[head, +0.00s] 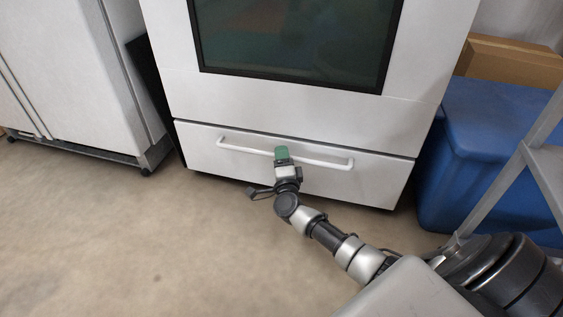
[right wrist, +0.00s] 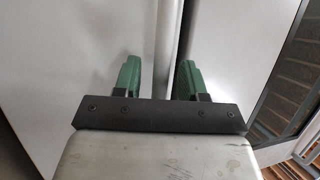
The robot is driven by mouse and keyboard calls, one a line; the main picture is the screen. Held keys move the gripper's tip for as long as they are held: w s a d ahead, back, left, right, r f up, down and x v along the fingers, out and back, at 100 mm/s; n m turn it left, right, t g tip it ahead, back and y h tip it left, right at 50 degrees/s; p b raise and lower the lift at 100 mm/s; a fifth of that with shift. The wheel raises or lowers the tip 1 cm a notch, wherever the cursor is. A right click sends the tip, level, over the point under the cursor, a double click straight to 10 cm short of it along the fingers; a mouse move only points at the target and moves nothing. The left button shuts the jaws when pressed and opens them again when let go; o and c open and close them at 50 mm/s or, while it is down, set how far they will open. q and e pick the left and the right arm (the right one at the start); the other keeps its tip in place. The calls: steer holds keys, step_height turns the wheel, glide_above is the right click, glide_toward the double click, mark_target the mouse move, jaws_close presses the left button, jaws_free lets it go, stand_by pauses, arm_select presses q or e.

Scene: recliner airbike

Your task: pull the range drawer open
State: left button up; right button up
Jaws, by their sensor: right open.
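The white range drawer (head: 230,165) is the low front panel under the oven. Its front looks flush with the panel above, with a thin dark seam between. A long white bar handle (head: 235,146) runs across it. In the right wrist view the handle (right wrist: 166,40) lies between the two open green fingers of my right gripper (right wrist: 158,78). Whether a finger touches the bar I cannot tell. My left gripper is in neither view.
The oven door with its dark window (head: 290,40) is above the drawer. A white cabinet (head: 65,75) on casters stands left. A blue bin (head: 460,150), a cardboard box (head: 510,62) and a grey metal frame (head: 510,170) are at right. The floor in front and left is clear.

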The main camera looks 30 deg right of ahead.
steer(key=shift+w+d+r, duration=0.1)
steer(key=shift+w+d, duration=0.05)
steer(key=shift+w, duration=0.1)
jaws_close()
